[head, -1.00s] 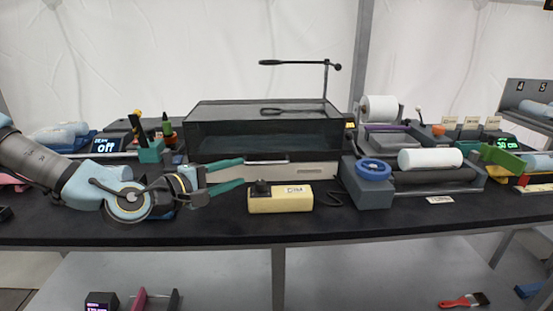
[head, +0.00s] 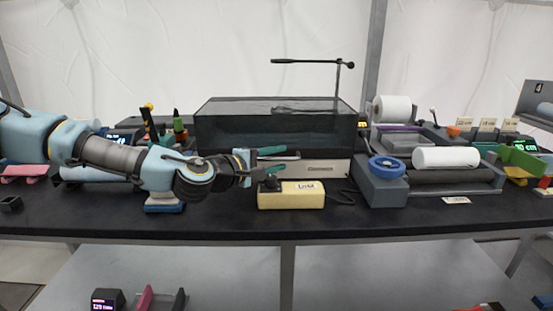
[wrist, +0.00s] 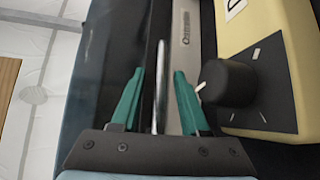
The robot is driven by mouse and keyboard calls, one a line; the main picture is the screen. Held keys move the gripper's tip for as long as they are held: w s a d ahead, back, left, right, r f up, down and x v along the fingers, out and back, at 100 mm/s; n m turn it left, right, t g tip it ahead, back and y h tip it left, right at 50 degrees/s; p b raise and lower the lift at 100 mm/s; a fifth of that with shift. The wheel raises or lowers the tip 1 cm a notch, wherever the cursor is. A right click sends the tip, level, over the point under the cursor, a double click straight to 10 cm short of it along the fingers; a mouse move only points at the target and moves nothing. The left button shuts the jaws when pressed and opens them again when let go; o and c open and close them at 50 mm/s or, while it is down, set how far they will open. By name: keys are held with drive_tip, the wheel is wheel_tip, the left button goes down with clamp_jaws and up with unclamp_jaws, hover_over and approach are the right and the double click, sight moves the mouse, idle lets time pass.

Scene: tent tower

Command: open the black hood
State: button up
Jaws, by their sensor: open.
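The black hood (head: 275,128) is a dark, see-through box lid at the middle of the bench. It is down on a pale base (head: 320,169). My gripper (head: 284,159) is at the hood's lower front edge, reaching in from the left with its green fingers apart. In the wrist view a thin silver handle bar (wrist: 160,90) runs between the two open fingers (wrist: 158,82). A gap shows on both sides, and the bar is not gripped. In the head view the fingers largely hide the bar.
A yellow box (head: 291,195) with a black knob stands close in front of the base; the knob (wrist: 229,83) is right beside one finger. A thin black boom (head: 310,62) rises above the hood. A blue-wheeled roller unit (head: 387,167) stands to the right.

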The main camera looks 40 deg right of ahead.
clamp_jaws()
idle(0.3)
idle(1.1)
